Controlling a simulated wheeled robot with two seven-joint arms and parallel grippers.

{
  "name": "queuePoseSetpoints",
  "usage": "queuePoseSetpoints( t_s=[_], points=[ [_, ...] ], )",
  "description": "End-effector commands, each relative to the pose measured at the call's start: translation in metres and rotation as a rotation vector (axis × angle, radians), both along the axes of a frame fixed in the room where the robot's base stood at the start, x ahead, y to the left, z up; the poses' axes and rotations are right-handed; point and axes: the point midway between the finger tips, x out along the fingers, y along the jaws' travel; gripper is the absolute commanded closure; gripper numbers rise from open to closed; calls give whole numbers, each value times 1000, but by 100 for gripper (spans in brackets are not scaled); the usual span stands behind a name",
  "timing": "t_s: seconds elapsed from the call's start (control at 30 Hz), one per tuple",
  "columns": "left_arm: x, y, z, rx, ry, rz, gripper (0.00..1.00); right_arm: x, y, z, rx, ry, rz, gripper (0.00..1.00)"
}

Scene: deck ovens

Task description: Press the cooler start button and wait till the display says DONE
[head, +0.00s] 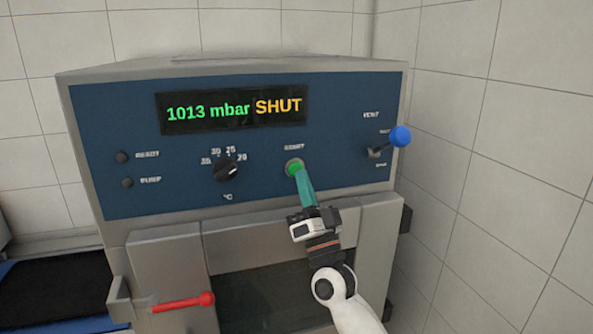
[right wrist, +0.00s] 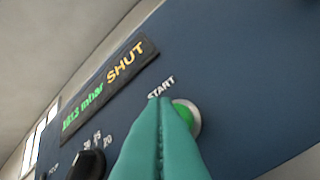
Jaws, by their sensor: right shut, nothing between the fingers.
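The cooler (head: 240,72) has a blue front panel and a display (head: 235,108) that reads "1013 mbar SHUT". The green start button (head: 293,167) sits right of the dial under the word START; it also shows in the right wrist view (right wrist: 187,116). My right gripper (head: 301,176) is shut and empty, its teal fingertips at the button's lower edge. In the right wrist view the fingers (right wrist: 160,130) cover part of the button; whether they touch it I cannot tell. The READY (head: 122,157) and PUMP (head: 127,183) lamps are dark. My left gripper is not in view.
A temperature dial (head: 226,170) is left of the button. A vent lever with a blue knob (head: 400,136) is at the panel's right. A red door handle (head: 185,302) sticks out low on the left. A tiled wall (head: 480,200) stands close on the right.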

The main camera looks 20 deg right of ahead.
Motion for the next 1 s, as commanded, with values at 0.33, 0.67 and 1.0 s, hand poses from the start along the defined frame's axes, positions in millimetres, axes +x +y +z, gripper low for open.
queuePoseSetpoints(
  t_s=[0.33, 0.67, 1.0],
  points=[
    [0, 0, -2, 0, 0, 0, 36, 3, 0, 0, 0, -1, 0, 100],
    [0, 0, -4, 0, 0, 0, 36, 9, 0, 0, 0, 1, 0, 100],
    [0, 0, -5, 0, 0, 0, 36, 10, 0, -1, 0, 4, 1, 100]
  ],
)
